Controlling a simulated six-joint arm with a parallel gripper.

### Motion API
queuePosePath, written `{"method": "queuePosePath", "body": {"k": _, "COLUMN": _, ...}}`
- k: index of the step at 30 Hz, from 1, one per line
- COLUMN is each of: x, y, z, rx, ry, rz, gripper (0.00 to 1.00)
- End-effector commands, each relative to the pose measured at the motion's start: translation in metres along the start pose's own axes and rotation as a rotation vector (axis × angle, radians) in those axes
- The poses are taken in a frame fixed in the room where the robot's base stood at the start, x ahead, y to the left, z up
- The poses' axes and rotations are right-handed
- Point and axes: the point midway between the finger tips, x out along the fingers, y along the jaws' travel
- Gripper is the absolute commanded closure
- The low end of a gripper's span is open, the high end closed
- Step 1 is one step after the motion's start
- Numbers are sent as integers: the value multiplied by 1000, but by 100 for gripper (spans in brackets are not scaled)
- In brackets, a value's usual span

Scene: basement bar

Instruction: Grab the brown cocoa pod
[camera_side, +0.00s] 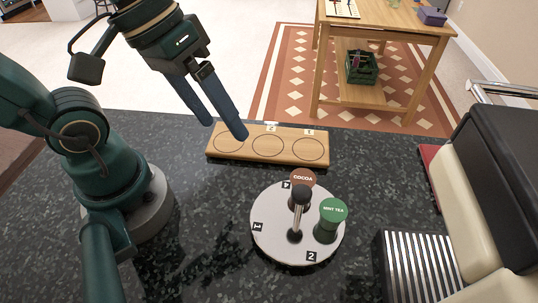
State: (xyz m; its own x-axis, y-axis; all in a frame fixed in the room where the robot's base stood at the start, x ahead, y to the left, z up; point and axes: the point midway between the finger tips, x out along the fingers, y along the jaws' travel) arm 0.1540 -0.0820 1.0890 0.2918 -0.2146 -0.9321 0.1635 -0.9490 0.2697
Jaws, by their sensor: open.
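The brown cocoa pod (303,179) stands on a round white carousel (270,241) with numbered places. Its lid reads COCOA. The carousel's central post and black knob (301,195) hide part of the pod. A green mint tea pod (332,211) stands on the carousel to the right, nearer the camera. My gripper (226,130) is open and empty, up and to the left of the cocoa pod. Its fingers point down toward the left part of a wooden tray and appear above it.
The wooden tray (288,131) with several marked circles lies behind the carousel on the dark speckled counter (205,220). A coffee machine (490,190) with a ridged metal drip grille (410,262) stands at the right. The counter left of the carousel is clear.

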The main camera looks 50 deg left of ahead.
Motion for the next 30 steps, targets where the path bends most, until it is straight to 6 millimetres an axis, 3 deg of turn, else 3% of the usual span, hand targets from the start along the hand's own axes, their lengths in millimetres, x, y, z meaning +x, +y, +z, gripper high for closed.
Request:
{"method": "queuePosePath", "body": {"k": 8, "x": 22, "y": 32, "z": -11, "rx": -382, "ry": -351, "rz": 161, "gripper": 17}}
{"method": "queuePosePath", "body": {"k": 15, "x": 48, "y": 44, "z": -36, "rx": -732, "ry": -613, "rz": 283, "gripper": 17}}
{"method": "queuePosePath", "body": {"k": 24, "x": 97, "y": 30, "z": -67, "rx": -1159, "ry": -876, "rz": 404, "gripper": 17}}
{"method": "queuePosePath", "body": {"k": 30, "x": 126, "y": 13, "z": -67, "rx": -1329, "ry": -977, "rz": 421, "gripper": 17}}
